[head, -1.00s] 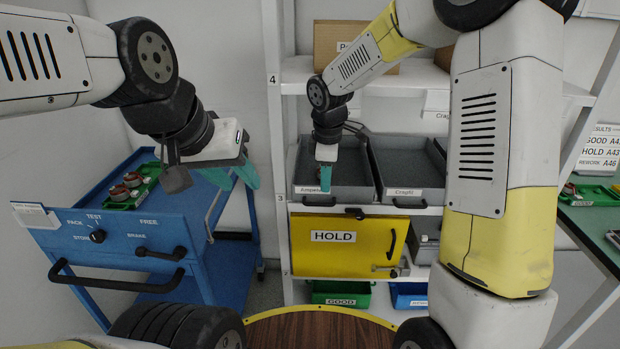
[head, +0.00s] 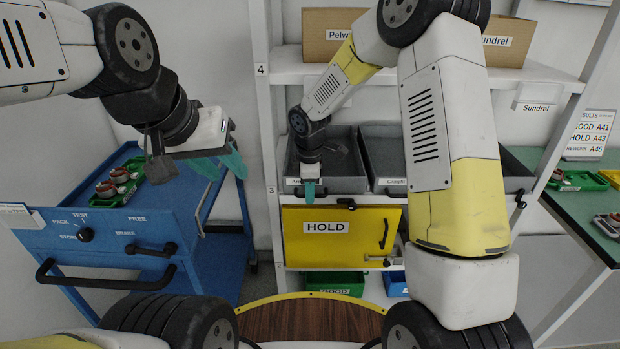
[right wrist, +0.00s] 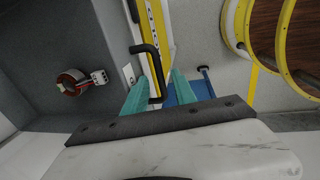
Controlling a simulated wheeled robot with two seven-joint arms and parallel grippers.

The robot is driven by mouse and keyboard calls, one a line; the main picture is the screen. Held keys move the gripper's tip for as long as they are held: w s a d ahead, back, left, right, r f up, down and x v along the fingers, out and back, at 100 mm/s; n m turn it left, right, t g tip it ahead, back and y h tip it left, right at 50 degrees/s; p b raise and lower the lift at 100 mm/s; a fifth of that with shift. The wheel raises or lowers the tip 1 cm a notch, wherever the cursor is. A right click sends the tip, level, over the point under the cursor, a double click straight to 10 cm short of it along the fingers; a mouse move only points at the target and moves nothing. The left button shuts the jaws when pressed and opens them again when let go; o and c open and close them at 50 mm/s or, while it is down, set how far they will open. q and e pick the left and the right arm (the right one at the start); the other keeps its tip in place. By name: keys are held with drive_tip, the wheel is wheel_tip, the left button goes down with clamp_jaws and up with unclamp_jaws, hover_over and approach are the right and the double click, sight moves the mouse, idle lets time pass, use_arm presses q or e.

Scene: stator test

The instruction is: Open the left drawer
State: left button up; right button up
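The left drawer (head: 345,186) is a grey open-topped bin on the shelf, its label partly hidden by my right gripper (head: 310,188). It sits level with the right drawer (head: 430,186). In the right wrist view, my right gripper (right wrist: 160,80) has its teal fingers apart, one on each side of the drawer's black handle (right wrist: 147,48); contact cannot be told. The drawer's grey inside (right wrist: 60,40) shows there, with a red and copper part (right wrist: 72,82) in it. My left gripper (head: 222,165) is open and empty over the blue cart.
The blue cart (head: 110,235) with a green tray of parts stands at left. A yellow HOLD panel (head: 340,243) with a handle lies just below the drawers. A green bin (head: 335,282) is lower down. A round wooden top (head: 310,320) is in front. A green table (head: 590,225) stands at right.

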drive_tip(key=shift+c, duration=0.3)
clamp_jaws()
idle(1.1)
